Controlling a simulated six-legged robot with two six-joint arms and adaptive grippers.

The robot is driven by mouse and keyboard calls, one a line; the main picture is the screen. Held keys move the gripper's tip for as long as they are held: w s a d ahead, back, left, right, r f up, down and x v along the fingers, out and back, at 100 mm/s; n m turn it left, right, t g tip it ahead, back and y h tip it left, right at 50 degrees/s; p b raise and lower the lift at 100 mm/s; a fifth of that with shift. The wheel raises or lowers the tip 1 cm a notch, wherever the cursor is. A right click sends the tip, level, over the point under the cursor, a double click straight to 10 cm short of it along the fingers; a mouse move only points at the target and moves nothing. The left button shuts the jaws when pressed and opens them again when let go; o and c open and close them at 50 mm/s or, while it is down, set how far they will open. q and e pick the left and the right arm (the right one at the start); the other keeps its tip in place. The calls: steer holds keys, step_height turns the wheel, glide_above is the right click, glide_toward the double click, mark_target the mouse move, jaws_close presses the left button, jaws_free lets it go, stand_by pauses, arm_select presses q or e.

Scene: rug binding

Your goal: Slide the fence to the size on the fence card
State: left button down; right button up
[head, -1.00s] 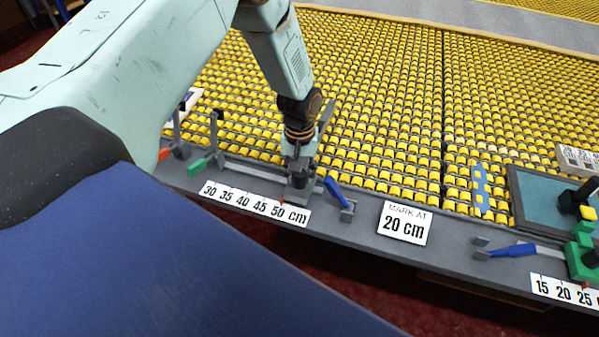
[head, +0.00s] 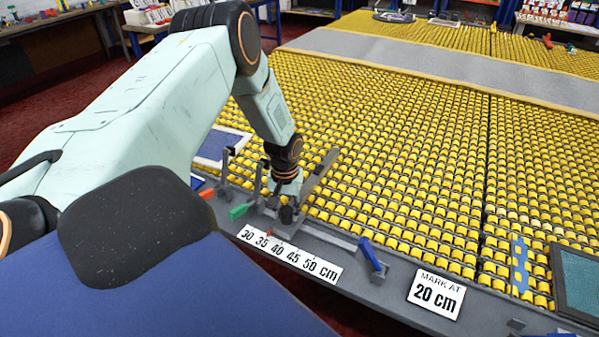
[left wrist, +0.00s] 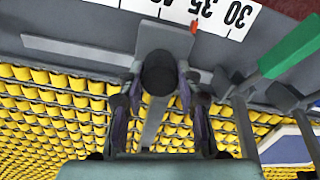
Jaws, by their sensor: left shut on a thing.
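The fence (head: 320,172) is a grey bar lying over the yellow rollers, with a grey carriage on the rail at the bench edge. My left gripper (head: 287,200) is shut on the fence's dark round knob, which shows between the fingers in the left wrist view (left wrist: 158,72). A red pointer (head: 268,232) on the carriage stands near 35 to 40 on the white scale (head: 290,256), which runs from 30 to 50 cm. The pointer also shows in the left wrist view (left wrist: 193,27). My right gripper is out of view.
A blue-handled lever (head: 370,254) stands at the rail's right end. Green (head: 242,210) and red (head: 207,194) handled levers stand just left of the carriage. The rail between the carriage and the blue lever is clear.

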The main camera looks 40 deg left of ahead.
arm_select(q)
steer(key=shift+s+a, duration=0.1)
steer(key=shift+a, duration=0.15)
steer(key=c, duration=0.9)
jaws_free()
steer(key=shift+r, duration=0.1)
step_height(320, 180, up, 12)
steer(key=shift+f, duration=0.1)
